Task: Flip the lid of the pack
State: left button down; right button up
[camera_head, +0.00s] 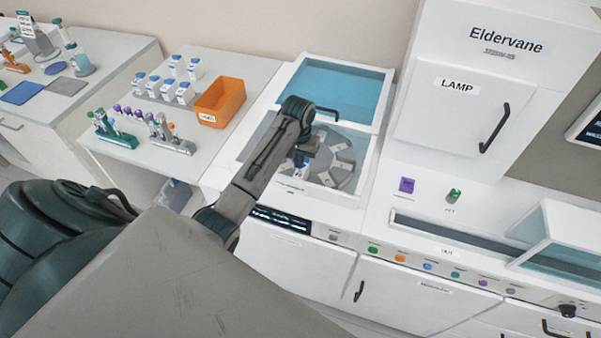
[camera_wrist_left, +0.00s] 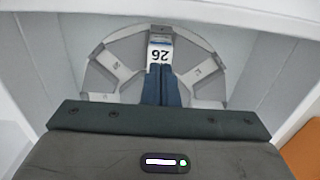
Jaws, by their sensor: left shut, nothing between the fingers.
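My left gripper (camera_head: 302,163) reaches down into the open white machine (camera_head: 331,198). Its two dark blue fingers are shut together and empty, and they also show in the left wrist view (camera_wrist_left: 162,84). Just beyond the fingertips is a small white piece (camera_wrist_left: 160,52) with a blue stripe and an upside-down "26", sitting in a slot of the round grey rotor (camera_wrist_left: 112,50). I cannot tell if the fingers touch it, or if it is the pack. The machine's blue-tinted lid (camera_head: 343,90) stands raised at the back. My right gripper is not in view.
A side table on the left holds an orange bin (camera_head: 219,102), white bottles (camera_head: 168,90) and a tube rack (camera_head: 113,130). On the right stand a white LAMP cabinet (camera_head: 450,110) and a counter with a long slot (camera_head: 440,235) and coloured buttons. The machine's walls surround the gripper.

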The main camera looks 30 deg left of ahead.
aim_at(299, 174)
pick_arm(q)
jog(key=shift+f+b, duration=0.35)
jog(key=shift+f, duration=0.6)
jog(key=shift+f+b, duration=0.3)
jog(key=shift+f, duration=0.55)
jog(key=shift+r, duration=0.15)
jog(key=shift+r+p, duration=1.1)
jog(key=shift+r, duration=1.6)
jog(key=shift+w+a+b, duration=0.2)
jog(key=shift+w, duration=0.55)
jog(key=shift+w+a+b, duration=0.15)
jog(key=shift+w, duration=0.55)
jog(key=shift+w+a+b, duration=0.2)
jog(key=shift+w, duration=0.55)
jog(key=shift+w+a+b, duration=0.2)
jog(key=shift+w+b, duration=0.1)
jog(key=shift+w, duration=0.45)
jog(key=shift+w+a+b, duration=0.15)
jog(key=shift+w+b, duration=0.1)
jog(key=shift+w, duration=0.55)
jog(key=shift+w+a+b, duration=0.2)
jog(key=shift+w+b, duration=0.1)
jog(key=shift+w, duration=0.45)
